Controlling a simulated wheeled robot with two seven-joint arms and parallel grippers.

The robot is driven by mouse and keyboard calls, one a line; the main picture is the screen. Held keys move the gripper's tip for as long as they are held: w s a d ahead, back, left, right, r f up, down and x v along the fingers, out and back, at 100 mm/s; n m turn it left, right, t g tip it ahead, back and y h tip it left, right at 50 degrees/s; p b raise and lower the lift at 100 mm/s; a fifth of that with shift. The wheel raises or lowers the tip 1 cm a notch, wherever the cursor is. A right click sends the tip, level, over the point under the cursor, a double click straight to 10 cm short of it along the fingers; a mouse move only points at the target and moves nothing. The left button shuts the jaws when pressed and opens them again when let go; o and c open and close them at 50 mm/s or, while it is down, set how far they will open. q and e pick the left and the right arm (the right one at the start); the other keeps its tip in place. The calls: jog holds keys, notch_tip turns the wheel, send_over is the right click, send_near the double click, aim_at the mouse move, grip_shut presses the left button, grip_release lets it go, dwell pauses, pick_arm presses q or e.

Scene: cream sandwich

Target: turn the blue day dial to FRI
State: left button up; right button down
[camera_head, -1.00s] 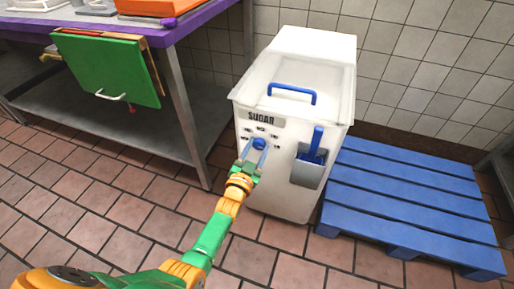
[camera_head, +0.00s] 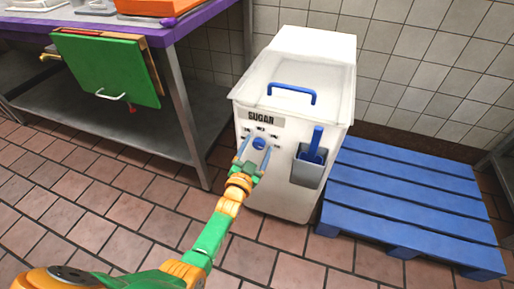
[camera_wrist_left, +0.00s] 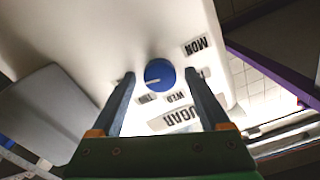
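The blue day dial (camera_head: 259,144) is on the front of the white sugar bin (camera_head: 262,180), below the SUGAR label. It also shows in the left wrist view (camera_wrist_left: 160,72), with a white mark on its face pointing left and slightly down, toward the small label beside WED. MON (camera_wrist_left: 196,46) and WED (camera_wrist_left: 175,97) are readable around it; no FRI label is readable. My left gripper (camera_head: 254,152) is open, its fingers on either side of the dial with gaps between. My right gripper is in no view.
A blue scoop in a grey holder (camera_head: 308,170) hangs on the bin front, right of the dial. A blue pallet (camera_head: 405,200) lies right of the bin. A purple-edged table (camera_head: 190,28) with a hanging green board (camera_head: 105,68) stands at left.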

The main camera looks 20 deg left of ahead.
aim_at(258, 145)
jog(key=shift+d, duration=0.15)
pick_arm(q)
jog(key=s+p, duration=0.2)
jog(key=s, duration=0.1)
jog(key=shift+r, duration=0.15)
jog(key=shift+s+a+f+p, duration=0.1)
jog(key=shift+s+p, duration=0.1)
jog(key=shift+s, duration=0.85)
jog(key=shift+s+a+f+p, duration=0.1)
jog(key=shift+s+p, duration=0.05)
jog(key=shift+s, duration=0.85)
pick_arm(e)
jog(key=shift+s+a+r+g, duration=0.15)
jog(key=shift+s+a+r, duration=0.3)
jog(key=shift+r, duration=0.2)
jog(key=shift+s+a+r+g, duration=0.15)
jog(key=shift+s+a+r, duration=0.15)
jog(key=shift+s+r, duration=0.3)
